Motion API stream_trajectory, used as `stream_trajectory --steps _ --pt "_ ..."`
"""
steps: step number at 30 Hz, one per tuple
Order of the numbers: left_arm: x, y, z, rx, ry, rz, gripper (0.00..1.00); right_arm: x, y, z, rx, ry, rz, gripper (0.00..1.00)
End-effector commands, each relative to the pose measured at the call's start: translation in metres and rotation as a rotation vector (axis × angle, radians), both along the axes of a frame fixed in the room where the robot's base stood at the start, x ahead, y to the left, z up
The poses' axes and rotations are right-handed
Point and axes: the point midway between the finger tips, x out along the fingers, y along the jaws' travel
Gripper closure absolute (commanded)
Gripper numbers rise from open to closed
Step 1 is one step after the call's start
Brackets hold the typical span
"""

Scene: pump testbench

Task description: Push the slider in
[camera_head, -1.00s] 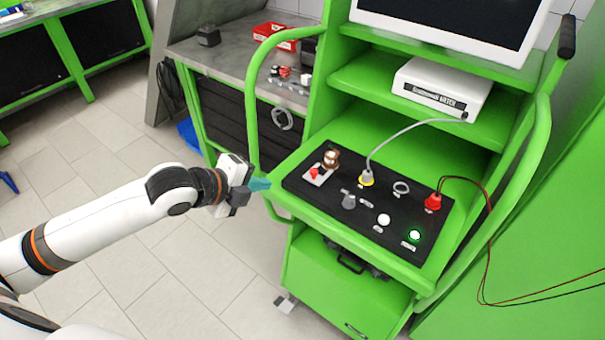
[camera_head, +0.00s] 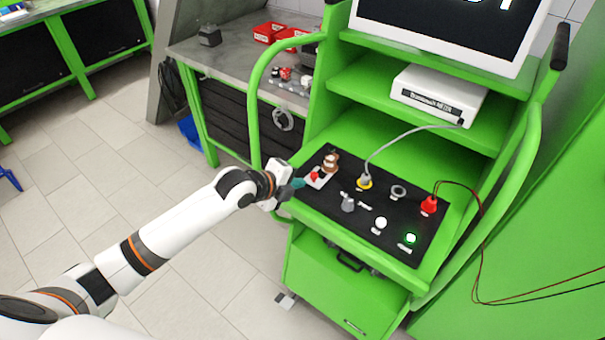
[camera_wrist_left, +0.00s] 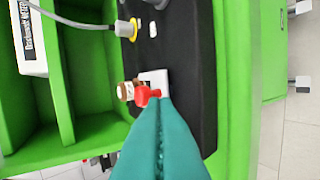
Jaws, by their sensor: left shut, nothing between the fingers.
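The slider, a red piece (camera_head: 315,176) on a small white plate with a brownish-white cylinder (camera_head: 330,162) beside it, sits at the left end of the black panel (camera_head: 345,226). In the left wrist view the red slider (camera_wrist_left: 147,96) is right at the fingertips, and the cylinder (camera_wrist_left: 125,91) is to its left. My left gripper (camera_head: 301,183) is shut and empty, its teal fingers (camera_wrist_left: 160,104) pressed together. The tips are at or very near the slider; I cannot tell whether they touch. My right gripper is not in view.
A green handrail (camera_head: 252,105) curves beside the arm.

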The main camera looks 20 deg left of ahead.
Motion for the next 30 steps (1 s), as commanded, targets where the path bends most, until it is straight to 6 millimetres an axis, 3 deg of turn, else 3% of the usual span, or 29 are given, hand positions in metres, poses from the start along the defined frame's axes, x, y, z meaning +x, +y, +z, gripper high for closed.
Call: stream_trajectory --steps 6,18,30 --pt "0.016 -0.009 -0.002 0.0 0.002 -0.001 1.0 0.0 0.0 0.01 0.0 0.0 0.0 1.0" --pt "0.019 -0.01 -0.003 0.001 0.0 -0.001 1.0 0.0 0.0 0.009 0.0 0.0 0.0 1.0" --pt "0.054 -0.023 -0.004 -0.001 0.0 -0.001 1.0 0.001 0.0 -0.009 0.0 -0.001 0.0 1.0"
